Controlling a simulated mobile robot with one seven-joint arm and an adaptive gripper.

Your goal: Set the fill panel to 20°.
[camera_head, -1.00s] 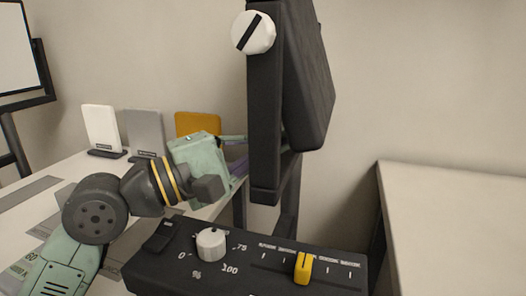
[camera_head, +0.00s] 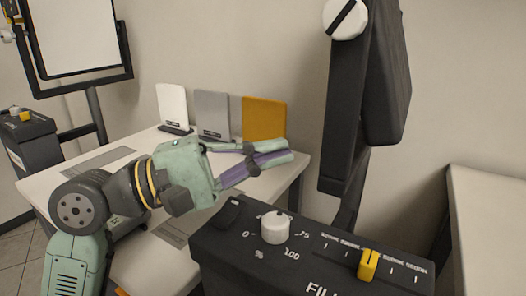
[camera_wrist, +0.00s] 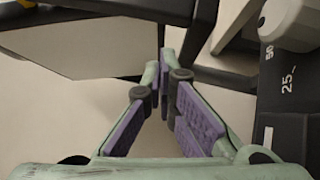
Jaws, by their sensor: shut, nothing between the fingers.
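The fill panel (camera_head: 385,85) is a dark, tall head seen nearly edge-on at the right in the head view, held in a dark frame (camera_head: 342,125). A white round knob (camera_head: 345,18) with a slanted black bar sits at the top of the frame. Below stands a dark control box (camera_head: 225,262) with partly visible lettering "FILL", a white dial (camera_head: 275,228) and a yellow slider (camera_head: 368,264). My gripper (camera_head: 288,150) is shut and empty, left of the frame and apart from it. The wrist view also shows my fingers (camera_wrist: 165,60) closed together.
White, grey and yellow cards (camera_head: 264,119) stand on the white table (camera_head: 90,152) behind my gripper. Another panel with a white face (camera_head: 75,35) and its control box (camera_head: 30,140) are at the left. A pale surface (camera_head: 495,215) lies at the right.

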